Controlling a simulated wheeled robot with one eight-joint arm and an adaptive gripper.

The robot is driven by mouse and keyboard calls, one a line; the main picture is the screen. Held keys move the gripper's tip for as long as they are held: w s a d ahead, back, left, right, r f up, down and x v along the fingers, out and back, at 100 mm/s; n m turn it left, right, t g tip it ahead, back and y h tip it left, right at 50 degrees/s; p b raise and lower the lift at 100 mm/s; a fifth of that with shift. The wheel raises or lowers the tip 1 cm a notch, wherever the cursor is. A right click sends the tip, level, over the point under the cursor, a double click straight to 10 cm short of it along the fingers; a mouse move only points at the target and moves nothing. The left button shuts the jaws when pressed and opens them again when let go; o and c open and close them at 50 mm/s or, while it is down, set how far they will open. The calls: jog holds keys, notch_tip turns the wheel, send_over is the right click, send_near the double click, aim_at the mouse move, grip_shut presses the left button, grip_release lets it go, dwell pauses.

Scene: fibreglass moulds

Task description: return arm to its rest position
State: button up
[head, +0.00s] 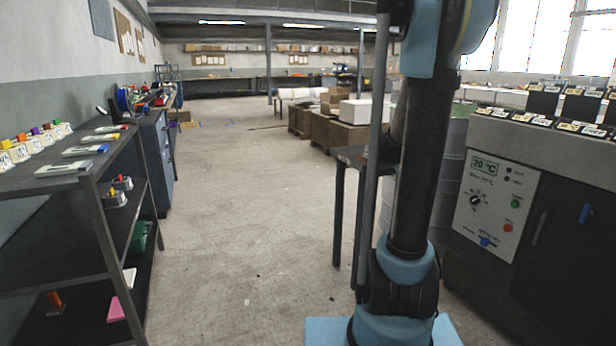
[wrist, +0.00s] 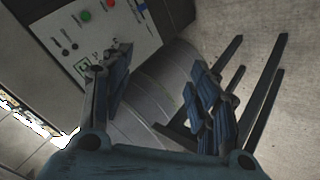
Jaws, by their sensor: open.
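My gripper (wrist: 160,90) shows in the wrist view with its two blue-padded fingers spread apart and nothing between them. Behind the gap are a grey drum (wrist: 155,105) and the control panel of a grey machine (wrist: 95,35), tilted in this view. In the head view my blue and black arm stands upright right of centre, and the gripper itself is out of that picture.
A dark shelf (head: 92,185) with small items stands at the left. The machine's control panel (head: 495,205) and a drum (head: 452,170) are at the right. A dark table (head: 352,157) stands just behind my arm. The concrete floor (head: 230,200) in the middle is clear.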

jog(key=s+a+f+n+g+y, duration=0.1)
jog(key=s+a+f+y, duration=0.3)
jog(key=s+a, duration=0.7)
jog(key=s+a+f+n+g+y, duration=0.1)
jog(key=s+a+f+y, duration=0.2)
jog(key=s+a, duration=0.8)
jog(key=s+f, duration=0.1)
jog(key=s, duration=0.6)
jog(key=shift+f+n+y, duration=0.4)
jog(key=shift+s, duration=0.1)
